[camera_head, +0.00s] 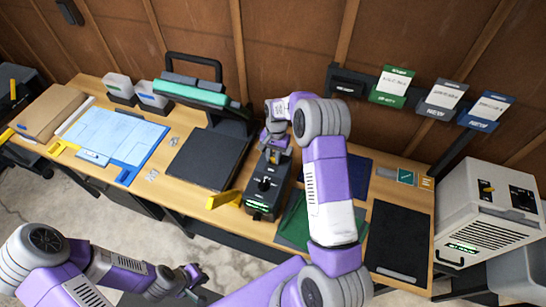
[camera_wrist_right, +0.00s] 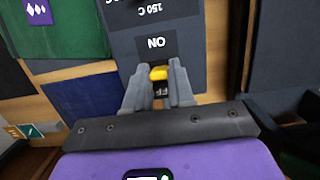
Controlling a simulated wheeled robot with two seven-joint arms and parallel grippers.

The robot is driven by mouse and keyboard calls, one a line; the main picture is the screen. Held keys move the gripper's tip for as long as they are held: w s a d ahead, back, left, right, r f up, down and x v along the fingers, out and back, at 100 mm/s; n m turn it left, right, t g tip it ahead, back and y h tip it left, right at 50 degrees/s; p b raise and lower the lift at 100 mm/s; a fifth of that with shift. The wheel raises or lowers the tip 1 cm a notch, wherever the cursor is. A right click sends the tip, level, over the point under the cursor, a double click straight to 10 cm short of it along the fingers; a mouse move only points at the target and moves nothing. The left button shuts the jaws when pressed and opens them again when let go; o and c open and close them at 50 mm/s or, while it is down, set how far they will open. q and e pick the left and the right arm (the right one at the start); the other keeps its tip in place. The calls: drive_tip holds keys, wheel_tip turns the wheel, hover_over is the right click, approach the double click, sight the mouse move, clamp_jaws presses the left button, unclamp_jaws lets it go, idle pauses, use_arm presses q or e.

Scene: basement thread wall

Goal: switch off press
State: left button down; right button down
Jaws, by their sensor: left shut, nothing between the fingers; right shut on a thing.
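The press stands at the middle back of the bench, with a teal upper plate (camera_head: 190,93) raised over a dark flat bed (camera_head: 205,160). A black control box (camera_head: 264,188) with a lit green display stands to its right. In the right wrist view a small yellow switch (camera_wrist_right: 158,73) sits on a dark panel, beside an "ON" label (camera_wrist_right: 157,43) and a "150 C" marking. My right gripper (camera_head: 275,152) is at the far end of the box, its fingers shut on the yellow switch. My left gripper (camera_head: 196,278) is shut and empty, low in front of the bench.
A white machine (camera_head: 490,205) with a yellow knob and green display stands at the right. Blue sheets (camera_head: 110,132) lie on the bench's left. A yellow piece (camera_head: 222,200) lies near the front edge. Green cloth (camera_head: 293,225) and a black mat (camera_head: 398,240) lie to the right.

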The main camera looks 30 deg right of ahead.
drive_tip(key=shift+w+d+g+y, duration=0.35)
drive_tip(key=shift+g+y, duration=0.15)
drive_tip(key=shift+y, duration=0.1)
drive_tip(key=shift+w+d+f+g+y+b, duration=0.15)
drive_tip(key=shift+d+f+g+y+b, duration=0.1)
drive_tip(key=shift+g+y+b, duration=0.4)
drive_tip(key=b, duration=0.1)
drive_tip(key=g+y+b, duration=0.1)
drive_tip(key=b, duration=0.1)
drive_tip(key=shift+w+d+y, duration=0.25)
drive_tip(key=shift+d+g+y+b, duration=0.1)
drive_tip(key=shift+g+y+b, duration=0.2)
drive_tip(key=shift+b, duration=0.4)
drive_tip(key=shift+r, duration=0.1)
drive_tip(key=c, duration=1)
unclamp_jaws()
drive_tip(key=shift+o, duration=0.2)
